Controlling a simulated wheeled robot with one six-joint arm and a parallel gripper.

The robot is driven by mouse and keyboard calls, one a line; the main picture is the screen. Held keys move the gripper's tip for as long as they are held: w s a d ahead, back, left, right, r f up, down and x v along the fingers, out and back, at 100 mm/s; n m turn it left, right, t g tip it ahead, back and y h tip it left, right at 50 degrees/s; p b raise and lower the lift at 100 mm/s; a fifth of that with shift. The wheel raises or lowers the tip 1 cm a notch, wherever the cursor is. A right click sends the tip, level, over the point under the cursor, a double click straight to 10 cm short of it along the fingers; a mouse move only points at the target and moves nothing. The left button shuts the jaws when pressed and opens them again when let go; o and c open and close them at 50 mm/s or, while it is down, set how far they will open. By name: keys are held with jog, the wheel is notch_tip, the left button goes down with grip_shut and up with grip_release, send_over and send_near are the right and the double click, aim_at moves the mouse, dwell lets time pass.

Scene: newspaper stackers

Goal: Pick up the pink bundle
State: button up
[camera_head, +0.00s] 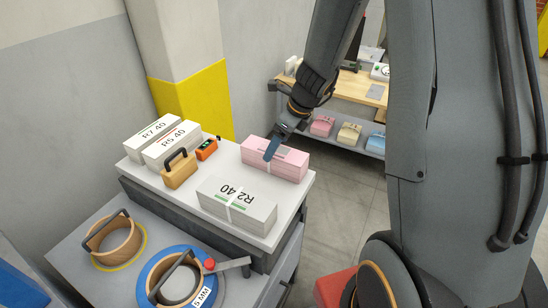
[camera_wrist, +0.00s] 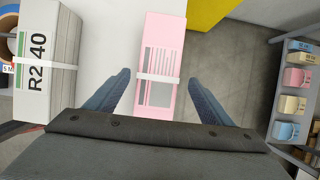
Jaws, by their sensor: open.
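The pink bundle (camera_head: 281,160) lies on the white top of the cabinet, near its right edge, with a white band around it. In the wrist view the pink bundle (camera_wrist: 163,62) runs lengthwise up the middle, with a striped grey patch on its top. My gripper (camera_head: 270,154) is over the bundle in the head view. In the wrist view my gripper (camera_wrist: 158,78) is open, with one blue finger on each side of the bundle's near part. I cannot tell whether the fingers touch it.
A white R2 40 bundle (camera_head: 237,205) lies in front of the pink one. R7 40 (camera_head: 155,136) and R5 40 (camera_head: 172,147) bundles, a wooden handled block (camera_head: 179,171) and an orange device (camera_head: 207,149) stand left. A shelf (camera_head: 345,141) holds several small bundles behind.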

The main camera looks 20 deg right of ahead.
jog(key=shift+x, duration=1.9)
jog(key=shift+s, duration=0.15)
jog(key=shift+c, duration=0.4)
grip_shut()
